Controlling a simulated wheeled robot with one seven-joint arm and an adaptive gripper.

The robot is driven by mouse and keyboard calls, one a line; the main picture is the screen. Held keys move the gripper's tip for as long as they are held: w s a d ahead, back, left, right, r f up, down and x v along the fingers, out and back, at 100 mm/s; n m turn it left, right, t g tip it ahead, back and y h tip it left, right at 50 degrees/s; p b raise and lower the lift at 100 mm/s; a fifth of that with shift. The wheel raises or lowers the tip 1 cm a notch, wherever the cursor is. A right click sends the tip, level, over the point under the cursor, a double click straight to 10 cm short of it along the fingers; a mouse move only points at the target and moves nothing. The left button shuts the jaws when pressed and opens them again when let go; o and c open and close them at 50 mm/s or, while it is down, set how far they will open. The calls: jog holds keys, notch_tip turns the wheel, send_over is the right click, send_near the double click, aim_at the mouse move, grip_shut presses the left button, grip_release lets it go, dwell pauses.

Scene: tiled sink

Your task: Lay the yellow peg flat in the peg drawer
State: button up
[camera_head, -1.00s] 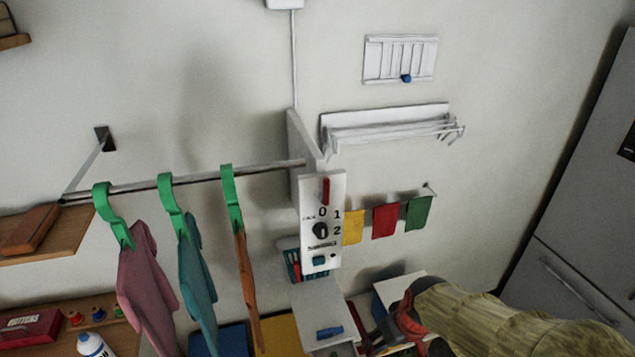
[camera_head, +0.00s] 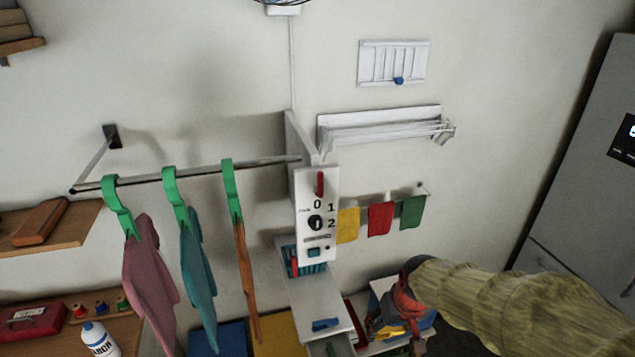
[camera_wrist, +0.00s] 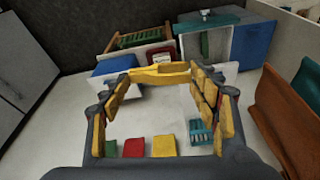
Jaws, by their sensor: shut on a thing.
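My gripper (camera_wrist: 160,82) is shut on the yellow peg (camera_wrist: 160,75), which spans crosswise between the fingertips in the wrist view. I cannot tell which of these is the peg drawer. The peg is clear of the wall behind.
A white panel with a dial (camera_head: 317,222) stands left of my gripper, above a pale ledge with a blue peg (camera_head: 325,324). Yellow, red and green cloths (camera_head: 380,219) hang on the wall. Garments hang from a rail (camera_head: 200,174) at the left. A grey fridge (camera_head: 585,180) stands at the right.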

jog(key=w+f+b, duration=0.2)
jog(key=f+b, duration=0.2)
jog(key=f, duration=0.5)
jog(key=w+d+f+m+b, duration=0.1)
jog(key=w+f+b, duration=0.2)
jog(key=f, duration=0.7)
jog(key=w+f+b, duration=0.2)
jog(key=f+b, duration=0.4)
jog(key=f, duration=0.3)
jog(key=shift+w+d+f, duration=0.25)
jog(key=shift+d+f, duration=0.05)
jog(key=shift+d, duration=0.1)
jog(key=shift+r, duration=0.15)
